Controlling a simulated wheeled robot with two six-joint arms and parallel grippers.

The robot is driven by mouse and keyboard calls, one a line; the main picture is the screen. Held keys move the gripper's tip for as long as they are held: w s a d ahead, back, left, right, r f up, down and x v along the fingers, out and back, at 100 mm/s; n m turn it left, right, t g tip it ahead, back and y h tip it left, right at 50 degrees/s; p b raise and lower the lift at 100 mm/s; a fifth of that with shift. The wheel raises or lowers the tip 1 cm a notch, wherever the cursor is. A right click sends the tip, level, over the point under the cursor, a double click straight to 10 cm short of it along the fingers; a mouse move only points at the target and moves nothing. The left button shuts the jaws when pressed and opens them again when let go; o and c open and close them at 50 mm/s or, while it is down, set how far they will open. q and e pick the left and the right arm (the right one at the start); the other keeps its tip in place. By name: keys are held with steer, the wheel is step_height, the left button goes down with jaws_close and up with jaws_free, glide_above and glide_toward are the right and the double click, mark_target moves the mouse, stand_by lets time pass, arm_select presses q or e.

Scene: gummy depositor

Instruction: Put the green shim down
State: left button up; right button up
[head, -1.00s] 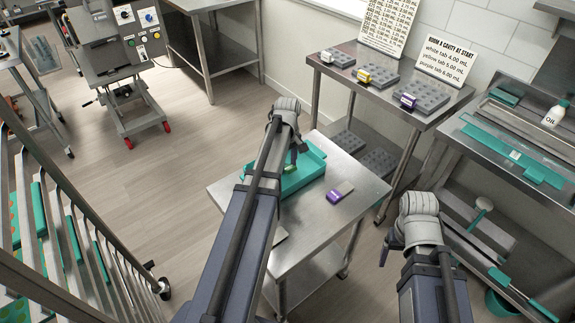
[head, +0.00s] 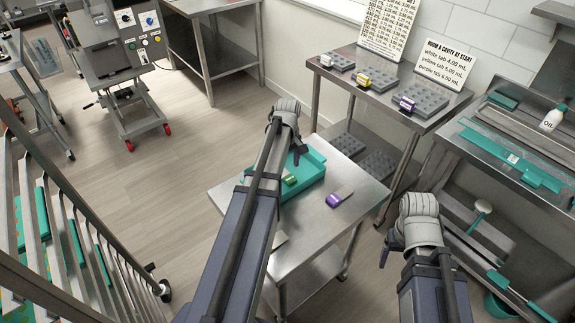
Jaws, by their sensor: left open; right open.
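The green shim (head: 289,180) shows its green tab just right of my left forearm, at the near left part of the teal tray (head: 316,178). I cannot tell whether it rests inside the tray or on its rim; part of it is hidden by my arm. My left gripper (head: 298,157) is open, over the tray and a little beyond the green tab, apart from it as far as I can see. My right gripper (head: 387,254) is open and empty, out past the right side of the steel table (head: 350,215).
A purple-tabbed shim (head: 336,198) lies on the steel table right of the tray. A pale flat piece (head: 280,240) lies near its front edge, partly behind my arm. A back table (head: 400,110) holds grey moulds with white, yellow and purple tabs.

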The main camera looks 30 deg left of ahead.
mark_target(288, 176)
arm_select(q)
step_height(288, 176, up, 11)
steer(key=p, duration=1)
steer(key=shift+f, duration=0.15)
steer(key=s+d+m, duration=0.5)
steer(key=d, duration=0.4)
steer(key=s+d+m, duration=0.6)
steer(key=d, duration=0.4)
steer(key=s+d+m+y, duration=0.1)
steer(key=s+d+m, duration=0.4)
steer(key=d, duration=0.5)
steer(key=shift+s+d+m, duration=0.15)
steer(key=shift+m, duration=0.55)
